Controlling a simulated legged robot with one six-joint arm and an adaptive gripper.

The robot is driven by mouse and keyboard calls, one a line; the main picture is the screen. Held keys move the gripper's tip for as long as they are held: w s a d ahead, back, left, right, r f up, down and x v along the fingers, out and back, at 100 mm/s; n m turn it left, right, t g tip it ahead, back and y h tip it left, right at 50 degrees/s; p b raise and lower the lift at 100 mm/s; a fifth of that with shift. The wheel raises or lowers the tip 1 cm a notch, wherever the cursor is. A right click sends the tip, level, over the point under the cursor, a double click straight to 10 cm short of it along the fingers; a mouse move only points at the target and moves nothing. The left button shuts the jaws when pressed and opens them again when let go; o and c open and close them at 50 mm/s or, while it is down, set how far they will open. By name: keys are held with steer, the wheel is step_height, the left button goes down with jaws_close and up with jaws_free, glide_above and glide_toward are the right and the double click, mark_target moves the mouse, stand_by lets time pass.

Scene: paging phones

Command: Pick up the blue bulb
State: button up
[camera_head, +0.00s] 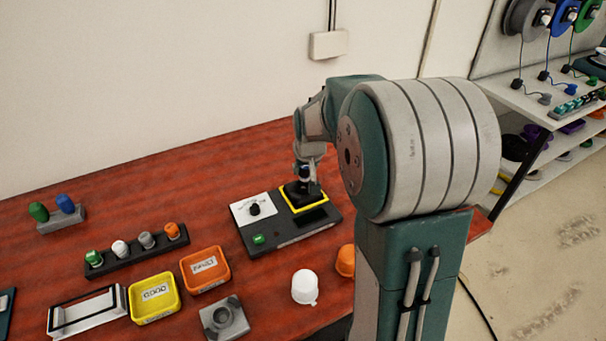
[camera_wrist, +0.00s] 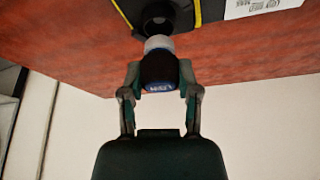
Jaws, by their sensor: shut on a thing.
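My gripper (camera_wrist: 160,88) is shut on the blue bulb (camera_wrist: 158,72), which looks dark with a blue marked face and a pale grey end. In the head view my gripper (camera_head: 306,165) is over the tester (camera_head: 290,235), at its yellow-framed part. The bulb's pale end points at the black round socket (camera_wrist: 158,18) in the wrist view. I cannot tell whether the end touches the socket. In the head view the bulb is small and partly hidden by my fingers.
A grey stand (camera_head: 62,223) with a green and a blue piece is at left. A dark rack (camera_head: 135,257) holds several bulbs. Yellow (camera_head: 155,312) and orange (camera_head: 208,285) trays, a white cup-like piece (camera_head: 304,287) and a grey block (camera_head: 224,320) lie in front.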

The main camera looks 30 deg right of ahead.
mark_target(306, 174)
steer(key=s+r, duration=0.1)
steer(key=r, duration=0.1)
steer(key=s+a+r, duration=0.1)
steer(key=s+r, duration=0.1)
steer(key=s+a+r, duration=0.2)
steer(key=s+r, duration=0.1)
steer(key=s, duration=0.5)
steer(key=shift+s+r, duration=0.2)
steer(key=shift+s, duration=0.1)
